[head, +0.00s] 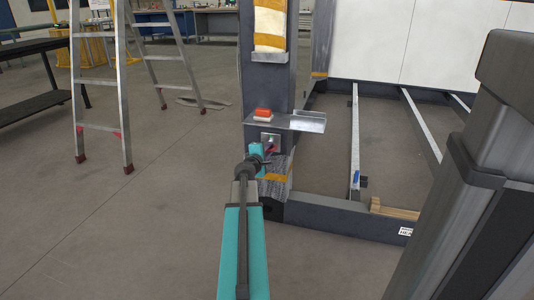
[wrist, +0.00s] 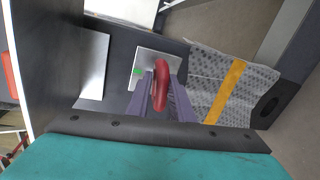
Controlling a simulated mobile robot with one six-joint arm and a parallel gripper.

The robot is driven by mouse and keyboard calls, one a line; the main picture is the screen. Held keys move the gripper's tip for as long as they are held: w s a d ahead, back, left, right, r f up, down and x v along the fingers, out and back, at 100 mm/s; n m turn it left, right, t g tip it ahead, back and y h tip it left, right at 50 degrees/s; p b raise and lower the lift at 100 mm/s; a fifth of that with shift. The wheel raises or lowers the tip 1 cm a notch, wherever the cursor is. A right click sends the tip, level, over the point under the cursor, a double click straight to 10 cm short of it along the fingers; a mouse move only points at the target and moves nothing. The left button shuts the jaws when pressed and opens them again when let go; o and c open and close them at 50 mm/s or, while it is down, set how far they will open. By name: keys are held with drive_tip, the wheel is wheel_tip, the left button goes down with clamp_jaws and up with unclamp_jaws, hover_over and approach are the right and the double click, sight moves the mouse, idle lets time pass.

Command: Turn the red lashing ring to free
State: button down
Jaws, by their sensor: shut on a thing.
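The red lashing ring (wrist: 160,84) shows in the wrist view in front of a pale metal plate with a small green mark (wrist: 137,71). My gripper (wrist: 160,100) is shut on the ring, with its fingers on either side of it. In the head view my gripper (head: 268,158) is at the post, just below the grey shelf. There the plate (head: 270,138) shows above it, and the ring is mostly hidden behind my gripper.
A grey metal shelf (head: 298,121) with an orange-red block (head: 263,114) juts from the post (head: 262,88) just above. Grey padding with a yellow band (wrist: 226,88) is right beside the ring. A ladder (head: 120,90) stands at left.

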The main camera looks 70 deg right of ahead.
drive_tip(key=shift+s+d+f+m+b, duration=0.1)
drive_tip(key=shift+s+f+m+b, duration=0.25)
drive_tip(key=shift+m, duration=0.45)
drive_tip(key=shift+w, duration=0.1)
drive_tip(key=shift+f+t, duration=0.1)
drive_tip(key=shift+t, duration=0.2)
drive_tip(key=c, duration=1.7)
unclamp_jaws()
drive_tip(key=shift+f, duration=0.1)
drive_tip(key=shift+w, duration=0.1)
drive_tip(key=shift+w+r, duration=0.1)
drive_tip(key=shift+r, duration=0.15)
drive_tip(key=shift+a, duration=0.2)
